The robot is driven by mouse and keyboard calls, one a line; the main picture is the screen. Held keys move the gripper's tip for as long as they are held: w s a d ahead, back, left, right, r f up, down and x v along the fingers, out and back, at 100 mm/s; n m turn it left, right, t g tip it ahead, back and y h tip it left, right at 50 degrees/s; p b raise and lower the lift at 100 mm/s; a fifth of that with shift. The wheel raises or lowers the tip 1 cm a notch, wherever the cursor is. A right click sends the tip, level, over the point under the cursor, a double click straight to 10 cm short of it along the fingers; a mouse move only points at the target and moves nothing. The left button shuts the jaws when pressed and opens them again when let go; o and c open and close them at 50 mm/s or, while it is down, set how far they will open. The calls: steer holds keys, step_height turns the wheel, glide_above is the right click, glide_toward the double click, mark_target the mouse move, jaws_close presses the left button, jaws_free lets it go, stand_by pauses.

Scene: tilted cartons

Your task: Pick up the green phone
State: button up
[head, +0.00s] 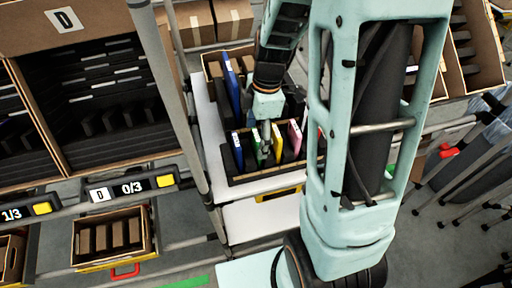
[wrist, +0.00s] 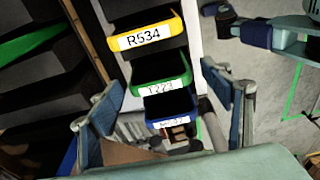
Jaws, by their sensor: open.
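The green phone (head: 257,151) stands upright in a dark slotted holder in an open carton, in the head view. A blue phone (head: 237,150) is left of it; a yellow phone (head: 277,142) and a pink phone (head: 295,139) are right of it. My gripper (head: 266,146) points down at the row, overlapping the gap between the green and yellow phones, and partly hides the green one. I cannot tell whether it touches. In the wrist view my gripper (wrist: 168,112) is open, its fingers wide apart with no phone visibly held.
The carton stands on a white shelf (head: 270,215). A grey post (head: 175,95) is close on the left. The wrist view shows labelled yellow (wrist: 146,37), green (wrist: 161,86) and blue (wrist: 172,123) fronts. A green strip (wrist: 30,45) lies among dark slabs; I cannot tell what it is.

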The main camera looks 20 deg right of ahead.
steer(key=shift+f, duration=0.1)
steer(key=c, duration=1.2)
steer(key=shift+o, duration=0.2)
